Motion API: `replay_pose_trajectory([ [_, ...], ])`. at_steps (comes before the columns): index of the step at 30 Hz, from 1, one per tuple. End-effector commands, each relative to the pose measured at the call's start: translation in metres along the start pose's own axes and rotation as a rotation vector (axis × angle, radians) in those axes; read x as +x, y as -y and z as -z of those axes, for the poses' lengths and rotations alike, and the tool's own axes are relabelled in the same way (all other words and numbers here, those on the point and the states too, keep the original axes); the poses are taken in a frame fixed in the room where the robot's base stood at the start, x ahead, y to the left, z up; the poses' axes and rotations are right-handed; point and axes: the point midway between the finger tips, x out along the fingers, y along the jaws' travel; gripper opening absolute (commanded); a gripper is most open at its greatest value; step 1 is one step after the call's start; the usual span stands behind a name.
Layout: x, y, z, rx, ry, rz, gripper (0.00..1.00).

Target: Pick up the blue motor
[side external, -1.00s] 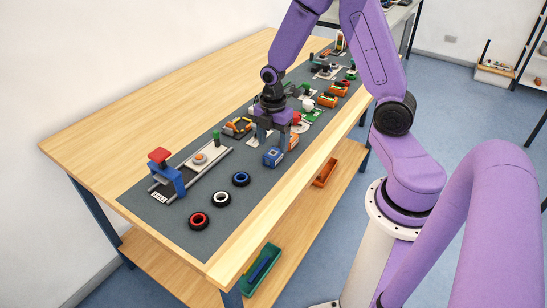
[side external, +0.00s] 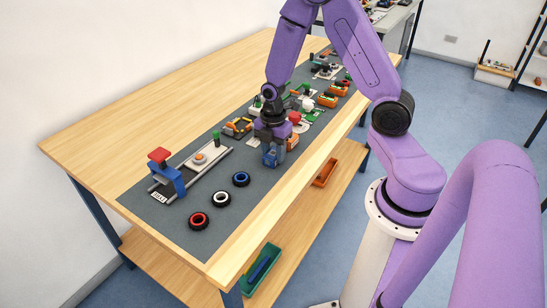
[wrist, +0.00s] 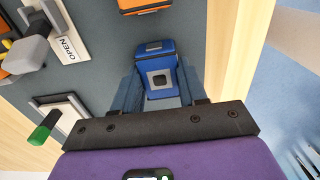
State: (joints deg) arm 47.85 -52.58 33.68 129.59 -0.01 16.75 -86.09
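The blue motor (side external: 272,158) is a small blue block on the grey mat, near the table's front edge. In the wrist view the blue motor (wrist: 157,62) shows its blue top with a grey square and a dark centre. My gripper (side external: 272,148) points down right over it. In the wrist view the gripper (wrist: 158,92) has one finger on each side of the motor, and the fingers are apart. Whether the fingers touch its sides is hard to tell. The fingers partly hide the motor in the side view.
An orange block (side external: 292,142) stands close behind the motor. Blue (side external: 241,179), white (side external: 222,198) and red (side external: 199,220) rings lie to the left. A gantry crane (side external: 167,173) stands at the mat's left end. The wooden table behind the mat is clear.

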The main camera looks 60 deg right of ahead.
Motion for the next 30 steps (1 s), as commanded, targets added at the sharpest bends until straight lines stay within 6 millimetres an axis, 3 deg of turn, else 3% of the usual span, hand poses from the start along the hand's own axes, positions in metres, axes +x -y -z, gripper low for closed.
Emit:
replay_pose_trajectory([
  [8,-0.004,-0.001,0.000,0.000,0.000,-0.004,0.15],
  [30,-0.067,-0.001,0.000,0.000,0.000,-0.004,0.15],
])
